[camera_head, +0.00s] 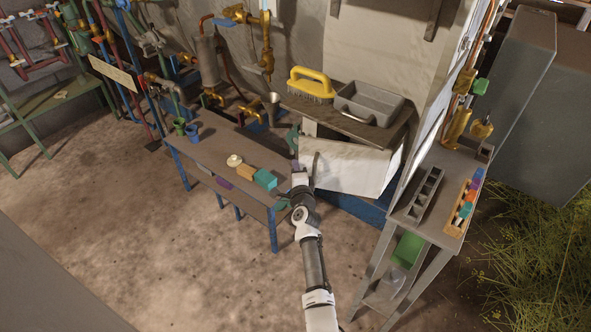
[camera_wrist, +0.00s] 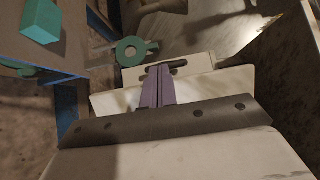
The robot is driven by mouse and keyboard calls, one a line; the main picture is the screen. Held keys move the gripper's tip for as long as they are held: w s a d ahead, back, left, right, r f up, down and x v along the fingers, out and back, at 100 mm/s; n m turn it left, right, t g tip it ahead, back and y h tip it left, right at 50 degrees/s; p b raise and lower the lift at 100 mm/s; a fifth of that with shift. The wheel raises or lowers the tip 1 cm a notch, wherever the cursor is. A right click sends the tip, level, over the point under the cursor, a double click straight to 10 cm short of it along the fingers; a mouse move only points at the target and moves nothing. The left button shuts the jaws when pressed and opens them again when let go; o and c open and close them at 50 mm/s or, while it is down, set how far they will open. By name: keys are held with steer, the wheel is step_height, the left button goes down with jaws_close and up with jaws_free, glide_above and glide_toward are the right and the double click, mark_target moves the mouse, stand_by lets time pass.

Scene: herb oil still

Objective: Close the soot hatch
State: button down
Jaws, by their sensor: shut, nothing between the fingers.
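A pale panel (camera_head: 352,172), which looks like the soot hatch, stands below the brown shelf and above a blue base in the head view. It seems to stick out at an angle; I cannot tell its exact opening. A thin upright bar shows near its left end. My gripper (camera_head: 297,166) is at the panel's left end, with purple fingers. In the wrist view the fingers (camera_wrist: 158,72) are closed together and empty. I cannot tell whether the fingers touch the panel.
The brown table (camera_head: 215,155) with blue legs stands left of my gripper, carrying a teal block (camera_head: 265,179) and cups. A yellow brush (camera_head: 311,85) and grey tray (camera_head: 368,103) sit on the shelf (camera_head: 330,117). A rack table (camera_head: 418,225) stands right. Floor between is open.

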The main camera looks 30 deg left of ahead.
steer(key=shift+w+a+m+t+h+p, duration=0.3)
steer(key=shift+w+m+h+p, duration=0.3)
steer(key=shift+w, duration=0.6)
steer(key=shift+w+a+m+t+h+p, duration=0.2)
steer(key=shift+w+m+t+h+p, duration=0.2)
steer(key=shift+w+h, duration=0.6)
steer(key=shift+w+a+m+t+h+p, duration=0.25)
steer(key=shift+w+m+t+h+p, duration=0.2)
steer(key=shift+w, duration=0.9)
steer(key=shift+s, duration=0.1)
